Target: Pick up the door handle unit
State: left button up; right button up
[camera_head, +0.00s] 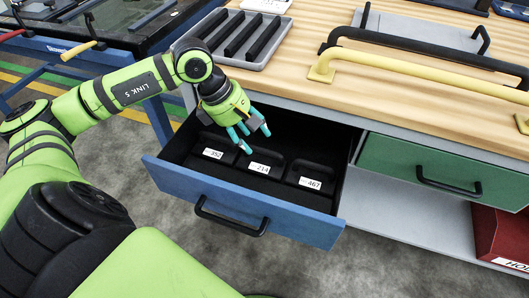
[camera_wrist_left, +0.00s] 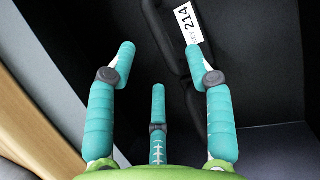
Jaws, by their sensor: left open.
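My left gripper (camera_head: 249,132) hangs over the open blue-fronted drawer (camera_head: 240,203). Its teal fingers are spread, open and empty, and it also shows in the left wrist view (camera_wrist_left: 162,80). Below it are dark compartments with white labels 352 (camera_head: 213,153), 214 (camera_head: 260,168) and 467 (camera_head: 310,183). I cannot make out a door handle unit for certain; the compartments are dark and partly hidden by the hand. My right gripper is out of view.
A grey slotted tray (camera_head: 202,44) sits on the wooden worktop (camera_head: 310,102). A yellow bar handle (camera_head: 420,68) and a black bar handle (camera_head: 420,45) stand to its right. A green drawer (camera_head: 410,168) is shut. A red bin (camera_head: 500,240) is lower right.

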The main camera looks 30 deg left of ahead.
aim_at(262, 148)
pick_arm(q)
jog(key=x, duration=0.6)
jog(key=shift+d, duration=0.15)
grip_shut()
